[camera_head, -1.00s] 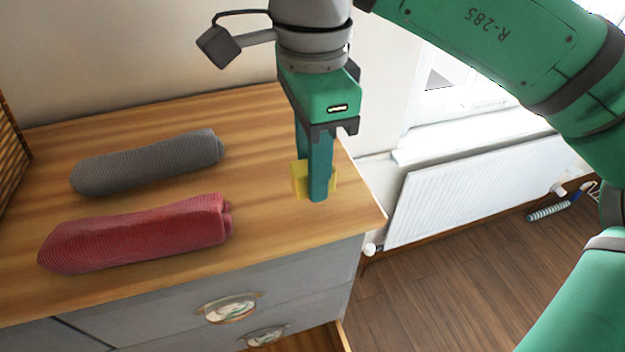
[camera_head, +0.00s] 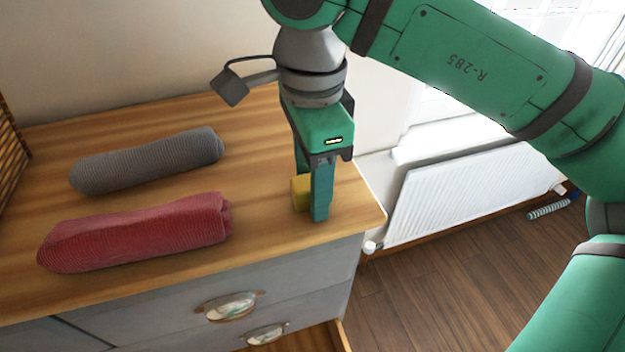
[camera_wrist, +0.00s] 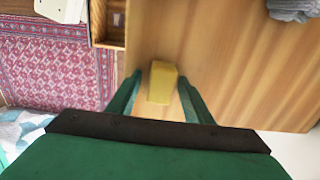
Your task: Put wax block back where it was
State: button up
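The yellow wax block (camera_head: 300,193) stands on the wooden dresser top (camera_head: 265,215), near its right end. My gripper (camera_head: 312,199) points down over it, and the near finger hides part of the block in the head view. In the wrist view the block (camera_wrist: 161,82) lies between the two fingers of my gripper (camera_wrist: 160,78), with wood showing on both sides of it. The gripper is open and the fingers look apart from the block.
A rolled red cloth (camera_head: 135,232) and a rolled grey cloth (camera_head: 148,162) lie left of the block. A drawer (camera_head: 341,336) stands open below the dresser's front. A white radiator (camera_head: 470,195) is to the right. A patterned red rug (camera_wrist: 55,65) shows on the floor.

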notch_tip(320, 180, up, 12)
jog(key=shift+r, duration=0.15)
dwell(0.6)
